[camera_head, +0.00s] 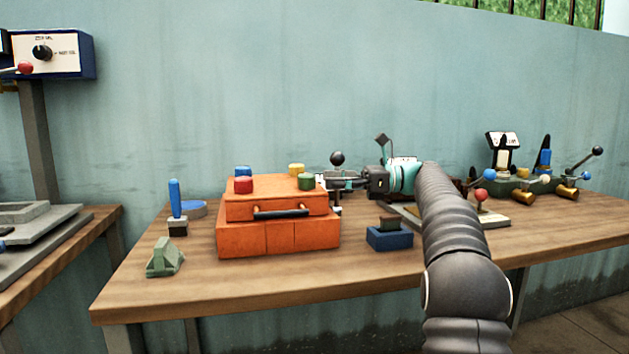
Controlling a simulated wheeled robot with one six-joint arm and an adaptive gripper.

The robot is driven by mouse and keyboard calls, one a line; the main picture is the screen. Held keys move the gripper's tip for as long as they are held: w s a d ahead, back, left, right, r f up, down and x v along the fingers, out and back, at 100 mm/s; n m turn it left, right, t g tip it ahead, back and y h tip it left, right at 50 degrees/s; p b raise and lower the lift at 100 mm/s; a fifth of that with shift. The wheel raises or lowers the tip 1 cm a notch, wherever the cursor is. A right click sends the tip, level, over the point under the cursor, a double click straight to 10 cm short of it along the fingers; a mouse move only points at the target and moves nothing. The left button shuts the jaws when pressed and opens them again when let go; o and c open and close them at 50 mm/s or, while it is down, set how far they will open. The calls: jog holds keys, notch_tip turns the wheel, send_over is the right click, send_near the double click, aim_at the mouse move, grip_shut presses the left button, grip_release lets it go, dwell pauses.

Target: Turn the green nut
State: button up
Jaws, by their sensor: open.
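The green nut (305,181) is a small round green piece on top of the orange box (280,236), at its right end. My arm rises from the lower right and bends left at its teal wrist. My gripper (340,181) points left just to the right of the green nut and the box. It looks open and holds nothing that I can see. Its fingertips are small and partly mixed with a black-knobbed lever (337,158), so the exact gap to the nut cannot be told.
Red (243,185), blue (242,171) and yellow (296,169) pieces share the box top. A blue-handled tool (175,198), a green block (165,257) and a blue block (389,238) stand on the wooden table (290,276). Lever fixtures stand at right. The table's front is clear.

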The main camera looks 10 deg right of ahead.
jog(key=s+d, duration=0.1)
jog(key=d, duration=0.5)
jog(key=shift+s, duration=0.15)
